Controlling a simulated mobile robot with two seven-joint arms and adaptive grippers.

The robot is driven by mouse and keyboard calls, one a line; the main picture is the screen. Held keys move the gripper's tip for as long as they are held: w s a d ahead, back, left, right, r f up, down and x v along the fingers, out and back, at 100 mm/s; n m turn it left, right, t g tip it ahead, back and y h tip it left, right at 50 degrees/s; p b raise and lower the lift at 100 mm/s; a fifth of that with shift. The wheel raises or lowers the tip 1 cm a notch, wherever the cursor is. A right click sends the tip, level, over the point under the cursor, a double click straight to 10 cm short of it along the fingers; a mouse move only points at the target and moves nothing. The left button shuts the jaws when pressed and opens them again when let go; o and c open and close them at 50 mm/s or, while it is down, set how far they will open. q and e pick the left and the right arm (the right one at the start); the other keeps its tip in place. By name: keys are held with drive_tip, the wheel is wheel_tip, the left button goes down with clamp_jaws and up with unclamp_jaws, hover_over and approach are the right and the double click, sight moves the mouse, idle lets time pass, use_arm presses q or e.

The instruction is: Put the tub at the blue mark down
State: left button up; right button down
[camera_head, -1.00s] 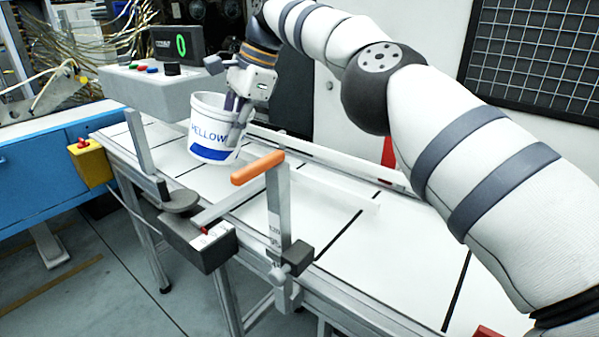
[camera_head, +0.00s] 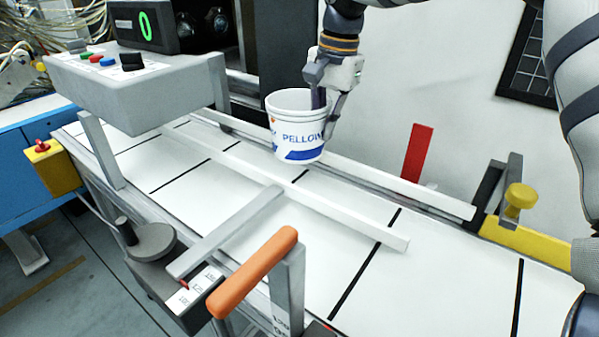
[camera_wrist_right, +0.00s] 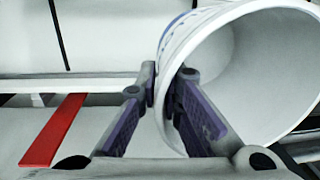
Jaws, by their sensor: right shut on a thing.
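The white tub (camera_head: 285,135) with blue lettering and a blue band is in my right gripper (camera_head: 327,108) in the head view. The fingers are shut on its right wall, one inside and one outside. The tub is upright and open at the top, over the white table (camera_head: 235,190) near its rails. I cannot tell how large the gap beneath it is. In the right wrist view the tub (camera_wrist_right: 245,70) fills the upper right, its wall between the fingertips (camera_wrist_right: 164,85). I see no blue mark on the table. My left gripper is out of view.
A front rail (camera_head: 340,218) and a back rail (camera_head: 400,185) run along the table. A red upright plate (camera_head: 417,152) stands behind the back rail. A grey console (camera_head: 140,85) is left, an orange-handled lever (camera_head: 252,272) in front, a yellow knob (camera_head: 520,197) right.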

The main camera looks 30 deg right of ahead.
drive_tip(key=f, duration=0.6)
drive_tip(key=s+f, duration=0.1)
drive_tip(key=f, duration=0.2)
drive_tip(key=shift+f, duration=0.25)
drive_tip(key=shift+r, duration=0.1)
drive_tip(key=c, duration=1.8)
unclamp_jaws()
drive_tip(key=shift+o, duration=0.2)
wheel_tip(320, 180, up, 12)
drive_tip(key=s+d, duration=0.1)
